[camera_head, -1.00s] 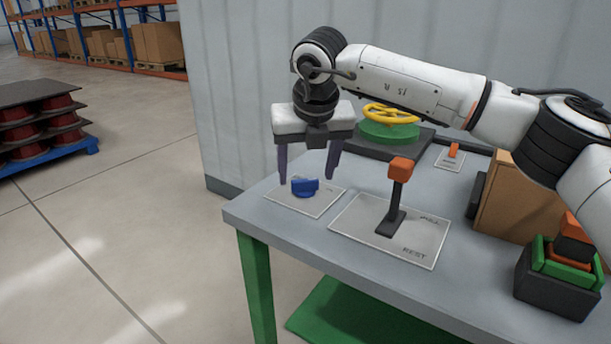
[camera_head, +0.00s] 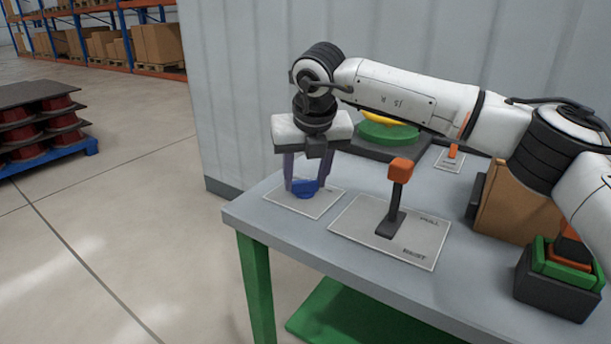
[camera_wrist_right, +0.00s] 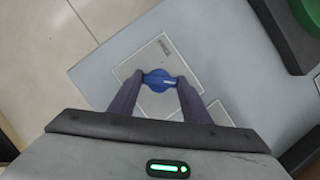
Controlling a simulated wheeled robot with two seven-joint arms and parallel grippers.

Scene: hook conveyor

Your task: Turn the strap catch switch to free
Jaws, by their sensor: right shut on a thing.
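The strap catch switch is a blue knob (camera_head: 304,187) on a pale plate (camera_head: 322,205) at the table's left corner. In the right wrist view the blue knob (camera_wrist_right: 159,80) sits between the fingertips, and a small mark shows on the plate (camera_wrist_right: 130,70) beyond it. My right gripper (camera_head: 304,186) points down from above and is shut on the knob, with one finger on each side. The fingers hide part of the knob in the head view. The lettering on its plate is too small to read. My left gripper is not in view.
Behind are a yellow wheel on a green disc (camera_head: 388,132) and another orange lever (camera_head: 453,148). A cardboard box (camera_head: 515,205) and a dark bin (camera_head: 555,285) stand at the right.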

